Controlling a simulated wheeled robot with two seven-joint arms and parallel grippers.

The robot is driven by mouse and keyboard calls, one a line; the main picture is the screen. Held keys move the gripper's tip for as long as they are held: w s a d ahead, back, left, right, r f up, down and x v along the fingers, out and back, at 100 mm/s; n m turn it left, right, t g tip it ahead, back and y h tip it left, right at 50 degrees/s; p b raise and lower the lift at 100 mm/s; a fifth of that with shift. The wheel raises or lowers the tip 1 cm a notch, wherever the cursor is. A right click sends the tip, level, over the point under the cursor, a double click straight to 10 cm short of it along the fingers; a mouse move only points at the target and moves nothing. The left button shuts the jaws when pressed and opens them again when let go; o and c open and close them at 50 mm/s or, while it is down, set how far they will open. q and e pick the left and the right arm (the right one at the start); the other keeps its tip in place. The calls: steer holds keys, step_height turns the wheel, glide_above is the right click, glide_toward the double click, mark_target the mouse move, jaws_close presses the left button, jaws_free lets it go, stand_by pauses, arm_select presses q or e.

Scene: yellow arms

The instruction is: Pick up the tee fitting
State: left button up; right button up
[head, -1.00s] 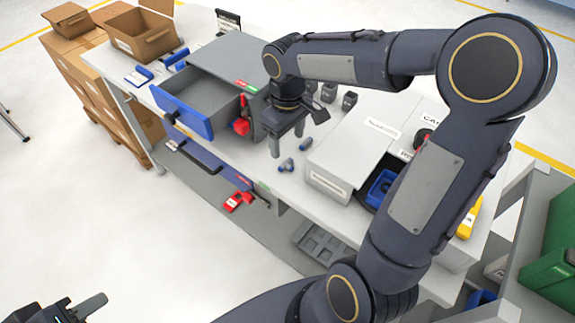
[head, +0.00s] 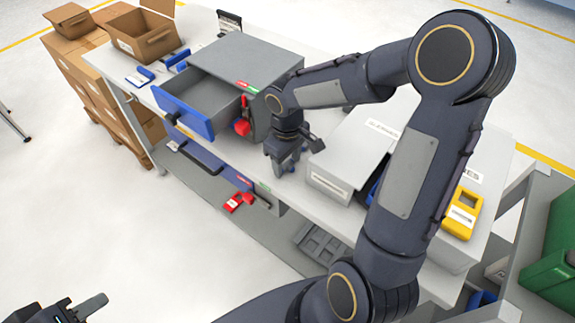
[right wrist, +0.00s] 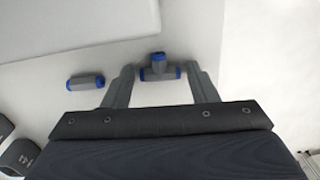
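The tee fitting (right wrist: 160,68), grey with blue ends, lies on the white tabletop in the right wrist view. My right gripper (right wrist: 159,86) is open, with one finger on each side of the tee fitting. The fitting shows between and slightly beyond the fingertips, and I see no clear contact. In the head view my right gripper (head: 283,165) points down at the table's front edge area and mostly hides the fittings. My left gripper (head: 82,308) is at the bottom left, away from the table, partly cut off; its opening is unclear.
A straight grey fitting with blue ends (right wrist: 85,80) lies left of the gripper in the wrist view. A grey cabinet with an open blue-fronted drawer (head: 190,110) stands left of my right gripper. A light-grey box (head: 345,160) stands close on its right.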

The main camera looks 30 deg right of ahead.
steer(key=c, duration=0.7)
steer(key=shift+r, duration=0.1)
